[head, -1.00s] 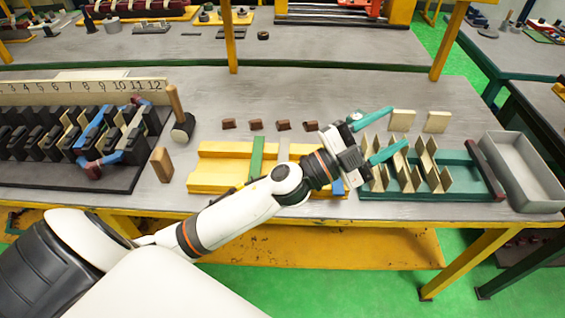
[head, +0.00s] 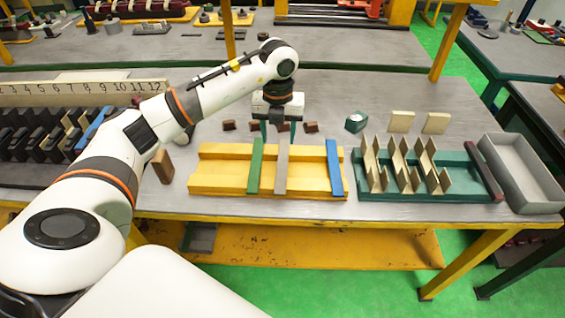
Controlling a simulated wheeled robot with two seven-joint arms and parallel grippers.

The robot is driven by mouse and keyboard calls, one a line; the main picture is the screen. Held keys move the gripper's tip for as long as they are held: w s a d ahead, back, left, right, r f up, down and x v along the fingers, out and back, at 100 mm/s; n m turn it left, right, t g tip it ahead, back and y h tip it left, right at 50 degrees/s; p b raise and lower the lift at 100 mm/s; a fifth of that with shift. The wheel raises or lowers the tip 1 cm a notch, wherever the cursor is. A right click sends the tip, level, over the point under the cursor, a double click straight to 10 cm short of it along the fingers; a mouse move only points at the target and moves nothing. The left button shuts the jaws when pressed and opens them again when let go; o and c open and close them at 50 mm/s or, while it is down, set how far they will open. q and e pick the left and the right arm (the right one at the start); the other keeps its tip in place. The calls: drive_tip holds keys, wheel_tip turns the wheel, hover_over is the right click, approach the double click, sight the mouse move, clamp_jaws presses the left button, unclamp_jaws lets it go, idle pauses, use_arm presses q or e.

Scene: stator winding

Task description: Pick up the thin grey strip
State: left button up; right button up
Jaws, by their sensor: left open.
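The thin grey strip (head: 281,172) lies across the yellow holder (head: 215,180), between a green strip (head: 255,172) and a blue strip (head: 334,170). My left gripper (head: 279,127) points down at the far end of the grey strip. Its teal fingers are apart, one to each side of the strip's far end, with nothing seen held. I cannot tell how high the fingertips are or whether they touch the strip. My right gripper is not in view.
Small brown blocks (head: 311,127) lie behind the holder. A teal tray (head: 385,187) with folded tan pieces (head: 407,168) is to the right, then an empty grey bin (head: 520,170). A numbered rack (head: 60,92) stands at left, partly behind my arm.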

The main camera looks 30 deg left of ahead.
sight(282, 168)
use_arm(q)
wheel_tip(282, 168, down, 4)
drive_tip(key=shift+d+r+p, duration=0.1)
drive_tip(key=shift+r+p, duration=0.05)
drive_tip(key=shift+p, duration=0.25)
drive_tip(key=shift+d+f+p, duration=0.15)
drive_tip(key=shift+f+p, duration=0.15)
drive_tip(key=shift+f, duration=0.2)
drive_tip(key=f, duration=0.2)
drive_tip(key=f+p, duration=0.1)
drive_tip(key=shift+d+f, duration=0.35)
drive_tip(key=shift+f, duration=0.45)
drive_tip(key=shift+c, duration=0.2)
clamp_jaws()
drive_tip(key=shift+r, duration=0.15)
